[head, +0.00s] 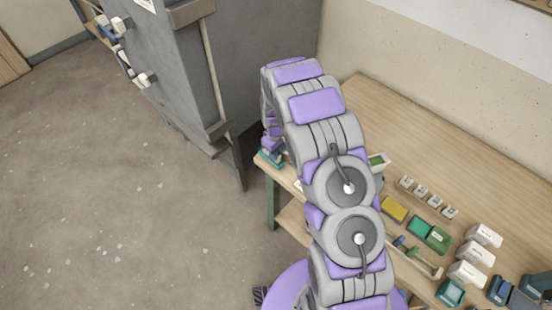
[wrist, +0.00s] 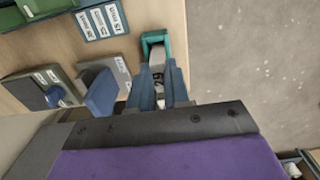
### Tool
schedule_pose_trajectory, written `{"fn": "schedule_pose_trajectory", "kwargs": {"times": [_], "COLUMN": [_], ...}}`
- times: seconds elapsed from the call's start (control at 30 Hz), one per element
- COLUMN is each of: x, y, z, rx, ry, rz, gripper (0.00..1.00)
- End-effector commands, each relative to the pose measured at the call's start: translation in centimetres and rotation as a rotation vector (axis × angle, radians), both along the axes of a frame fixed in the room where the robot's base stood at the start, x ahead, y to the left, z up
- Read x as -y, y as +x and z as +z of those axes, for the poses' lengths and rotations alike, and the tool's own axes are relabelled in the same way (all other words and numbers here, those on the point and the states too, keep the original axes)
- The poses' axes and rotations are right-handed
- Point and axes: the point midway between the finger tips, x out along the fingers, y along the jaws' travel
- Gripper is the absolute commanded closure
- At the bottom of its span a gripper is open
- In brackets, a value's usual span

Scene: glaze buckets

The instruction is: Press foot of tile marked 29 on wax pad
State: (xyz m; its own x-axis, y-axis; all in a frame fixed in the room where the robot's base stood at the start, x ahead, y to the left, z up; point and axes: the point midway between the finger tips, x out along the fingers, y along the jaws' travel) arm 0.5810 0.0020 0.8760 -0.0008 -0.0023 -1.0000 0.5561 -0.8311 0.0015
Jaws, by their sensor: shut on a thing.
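My gripper (wrist: 161,88) is shut on a pale tile (wrist: 157,72) marked 29, held between its two blue fingers in the wrist view. The tile's far end lies within or over a teal U-shaped frame (wrist: 166,39); I cannot tell whether it touches it. In the head view my gripper (head: 271,143) is low over the near left corner of the wooden bench, above a teal piece (head: 270,160). The tile is hidden there. I cannot make out for sure which thing is the wax pad.
A yellow block (head: 394,209), a green box (head: 438,240) and several white blocks are along the bench. A grey cabinet (head: 255,50) stands left of the bench.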

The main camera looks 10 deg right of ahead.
Motion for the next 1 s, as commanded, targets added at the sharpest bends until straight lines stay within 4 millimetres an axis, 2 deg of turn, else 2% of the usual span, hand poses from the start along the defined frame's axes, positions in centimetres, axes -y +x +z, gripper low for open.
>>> {"fn": "schedule_pose_trajectory", "kwargs": {"times": [0.17,1.0], "x": [0.1,0.0], "y": [0.0,0.1], "z": [0.8,7.4], "rx": [0.0,0.002], "ry": [0.001,0.001], "rz": [-0.001,0.0], "gripper": [1.0,1.0]}}
